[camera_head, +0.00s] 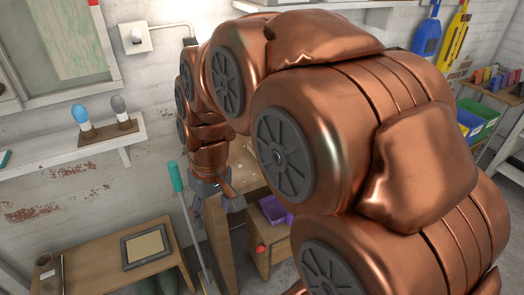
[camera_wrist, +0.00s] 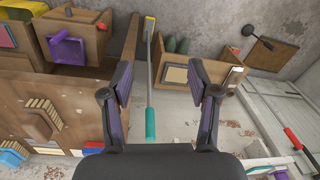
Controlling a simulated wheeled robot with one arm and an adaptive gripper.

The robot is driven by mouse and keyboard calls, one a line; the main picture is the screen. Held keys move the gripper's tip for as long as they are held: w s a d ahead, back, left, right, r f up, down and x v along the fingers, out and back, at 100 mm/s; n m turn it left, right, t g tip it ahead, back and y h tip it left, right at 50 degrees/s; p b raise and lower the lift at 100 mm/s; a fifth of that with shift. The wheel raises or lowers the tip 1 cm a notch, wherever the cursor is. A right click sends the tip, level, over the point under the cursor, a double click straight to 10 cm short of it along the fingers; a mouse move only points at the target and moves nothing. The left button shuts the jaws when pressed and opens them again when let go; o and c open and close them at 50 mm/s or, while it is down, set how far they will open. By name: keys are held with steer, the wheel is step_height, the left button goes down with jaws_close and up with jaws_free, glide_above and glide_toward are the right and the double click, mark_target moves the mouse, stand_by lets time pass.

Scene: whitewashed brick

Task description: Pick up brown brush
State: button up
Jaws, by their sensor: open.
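A brown brush-like block with tan bristles (camera_wrist: 42,108) lies on the wooden surface at the left of the wrist view. I take it for the brown brush, but its shape is partly unclear. I cannot pick it out in the head view, where my arm covers much of the middle. My gripper (camera_wrist: 159,75) is open and empty, its two fingers spread apart. In the head view my gripper (camera_head: 218,203) hangs beside the wooden bench. In the wrist view the brush is well left of both fingers, apart from them.
A broom with a teal handle (camera_head: 175,176) leans near my gripper and appears between the fingers in the wrist view (camera_wrist: 150,122). A low wooden table (camera_head: 95,262) bears a framed panel (camera_head: 146,246). A purple bin (camera_wrist: 68,50) sits beyond the bench. A wall shelf (camera_head: 70,148) is at left.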

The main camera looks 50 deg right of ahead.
steer(key=w+d+t, duration=0.1)
steer(key=w+d, duration=0.3)
steer(key=d, duration=0.6)
steer(key=w+d+m+t+h+b, duration=0.1)
steer(key=w+d, duration=0.4)
steer(key=d, duration=0.5)
steer(key=w+d+m+t+h, duration=0.1)
steer(key=w+d, duration=0.3)
steer(key=d, duration=0.6)
steer(key=shift+w+d+t, duration=0.15)
steer(key=shift+d+t, duration=0.05)
steer(key=shift+t, duration=0.2)
steer(key=shift+d+p+x, duration=0.2)
steer(key=shift+p+x, duration=0.8)
steer(key=shift+x, duration=2.75)
steer(key=shift+w+r, duration=0.1)
steer(key=shift+w, duration=0.05)
jaws_close()
